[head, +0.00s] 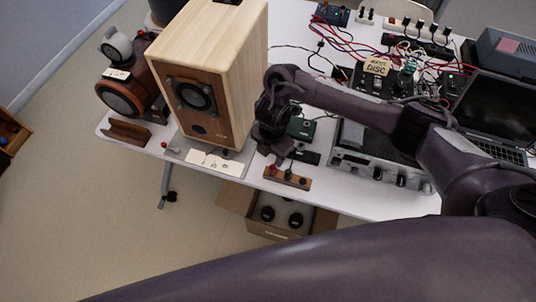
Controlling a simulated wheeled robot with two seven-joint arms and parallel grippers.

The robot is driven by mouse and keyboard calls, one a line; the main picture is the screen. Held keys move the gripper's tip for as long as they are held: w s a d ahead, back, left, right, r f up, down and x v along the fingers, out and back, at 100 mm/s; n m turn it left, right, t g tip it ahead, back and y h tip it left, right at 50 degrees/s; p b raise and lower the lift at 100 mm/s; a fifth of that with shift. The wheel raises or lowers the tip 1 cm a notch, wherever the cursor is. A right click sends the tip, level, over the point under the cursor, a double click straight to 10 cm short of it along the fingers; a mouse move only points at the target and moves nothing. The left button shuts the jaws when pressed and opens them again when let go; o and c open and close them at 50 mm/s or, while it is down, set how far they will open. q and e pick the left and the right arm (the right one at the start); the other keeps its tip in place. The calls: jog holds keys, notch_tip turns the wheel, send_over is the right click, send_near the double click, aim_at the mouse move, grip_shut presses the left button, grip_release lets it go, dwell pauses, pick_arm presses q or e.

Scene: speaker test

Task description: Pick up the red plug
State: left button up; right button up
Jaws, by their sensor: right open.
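A small red plug (272,171) stands at the left end of a small wooden block (288,179) near the table's front edge, with dark plugs beside it. My right gripper (277,160) points down just above the block's left part, close to the red plug. It is open; no object shows between its fingers. Whether a finger touches the plug is too small to tell. My left gripper is out of view.
A wooden speaker (205,122) stands close left of my right gripper. An amplifier (352,161) is to the right, and cables (345,38) cover the table's back. A cardboard box (252,222) is below the front edge. Another red-tipped item (164,145) stands left of the speaker.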

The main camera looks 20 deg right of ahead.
aim_at(272, 167)
jog(key=f+b, duration=0.1)
jog(key=f, duration=0.1)
jog(key=s+f+b, duration=0.1)
jog(key=f+b, duration=0.1)
jog(key=f, duration=0.1)
jog(key=shift+s+f, duration=0.15)
jog(key=shift+f, duration=0.6)
jog(key=shift+w+f, duration=0.2)
jog(key=shift+f, duration=0.1)
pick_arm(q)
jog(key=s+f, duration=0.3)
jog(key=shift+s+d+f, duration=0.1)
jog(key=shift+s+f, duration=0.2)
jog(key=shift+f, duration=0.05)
pick_arm(e)
grip_shut()
